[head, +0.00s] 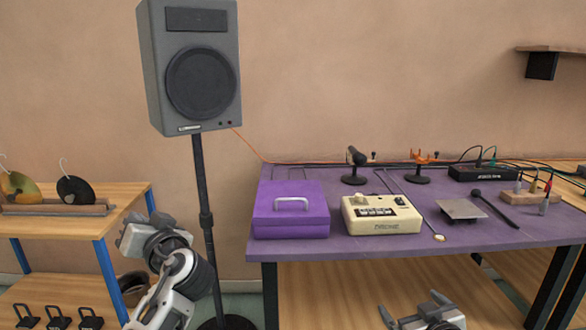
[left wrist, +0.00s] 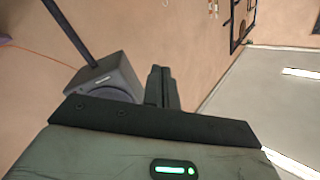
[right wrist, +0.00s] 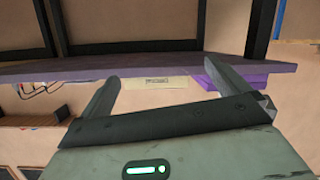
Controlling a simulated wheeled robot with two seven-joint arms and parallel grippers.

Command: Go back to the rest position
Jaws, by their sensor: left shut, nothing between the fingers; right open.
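My left gripper (head: 140,235) is raised in front of the speaker stand, left of the purple table. In the left wrist view its two fingers (left wrist: 161,87) are together with nothing between them. My right gripper (head: 415,308) is low at the bottom of the head view, in front of the purple table and below its top. In the right wrist view its fingers (right wrist: 160,88) stand wide apart and empty. That view is upside down and shows the table's front edge beyond the fingers.
The purple table (head: 400,238) holds a purple box (head: 290,222), a cream drum machine (head: 382,222), a metal plate (head: 461,209) and small microphones. A speaker (head: 190,75) stands on a pole (head: 204,190) close to my left gripper. A wooden shelf (head: 85,229) is at left.

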